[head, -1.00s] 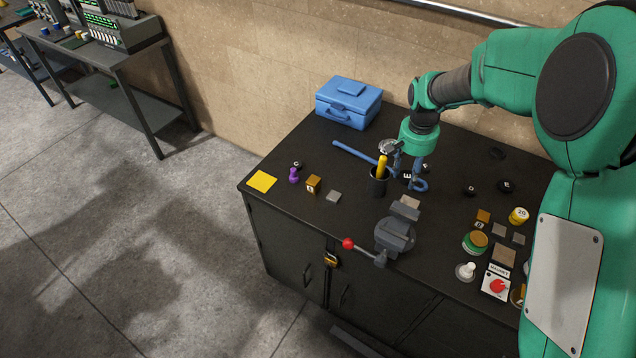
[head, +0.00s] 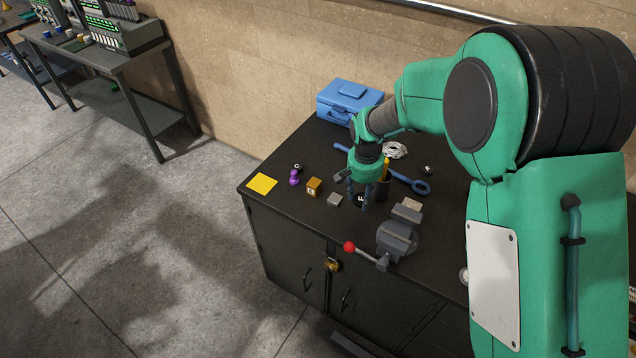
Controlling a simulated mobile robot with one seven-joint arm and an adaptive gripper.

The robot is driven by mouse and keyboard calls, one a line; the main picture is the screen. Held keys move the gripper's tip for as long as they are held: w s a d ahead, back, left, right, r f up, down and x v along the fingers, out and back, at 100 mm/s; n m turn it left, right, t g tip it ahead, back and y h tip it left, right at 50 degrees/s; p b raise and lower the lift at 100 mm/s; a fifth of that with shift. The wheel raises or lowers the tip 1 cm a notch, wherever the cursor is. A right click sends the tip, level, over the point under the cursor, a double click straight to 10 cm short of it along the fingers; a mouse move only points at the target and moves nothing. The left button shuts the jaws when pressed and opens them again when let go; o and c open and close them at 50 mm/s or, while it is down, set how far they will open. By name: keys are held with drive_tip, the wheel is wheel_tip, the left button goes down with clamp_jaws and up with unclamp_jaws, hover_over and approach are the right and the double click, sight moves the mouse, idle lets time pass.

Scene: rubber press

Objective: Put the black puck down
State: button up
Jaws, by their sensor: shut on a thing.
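My gripper (head: 360,201) points down over the front middle of the dark workbench (head: 290,220). It is shut on a black puck (head: 360,201) with a pale letter on its face. The puck is between the fingertips, right of a grey square block (head: 335,199). I cannot tell whether its underside touches the bench top. Another small black puck (head: 427,170) lies at the right, and a black lettered piece (head: 297,167) lies at the left by a purple piece (head: 294,178).
A vise (head: 396,240) is in front. A gold cube (head: 314,186) and yellow square (head: 262,183) are left. A blue box (head: 348,100) stands behind.

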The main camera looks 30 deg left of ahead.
drive_tip(key=shift+f, duration=0.75)
drive_tip(key=w+a, duration=0.3)
drive_tip(key=w, duration=0.1)
drive_tip(key=w+a+f, duration=0.1)
drive_tip(key=w+a, duration=0.2)
drive_tip(key=w, duration=0.1)
drive_tip(key=w+a+b, duration=0.1)
drive_tip(key=w+a, duration=0.2)
drive_tip(key=w, duration=0.2)
drive_tip(key=shift+a+f, duration=0.15)
drive_tip(key=shift+f, duration=0.1)
drive_tip(key=shift+f+b, duration=0.35)
drive_tip(key=shift+f, duration=1.4)
drive_tip(key=shift+f, duration=0.1)
drive_tip(key=o, duration=1.1)
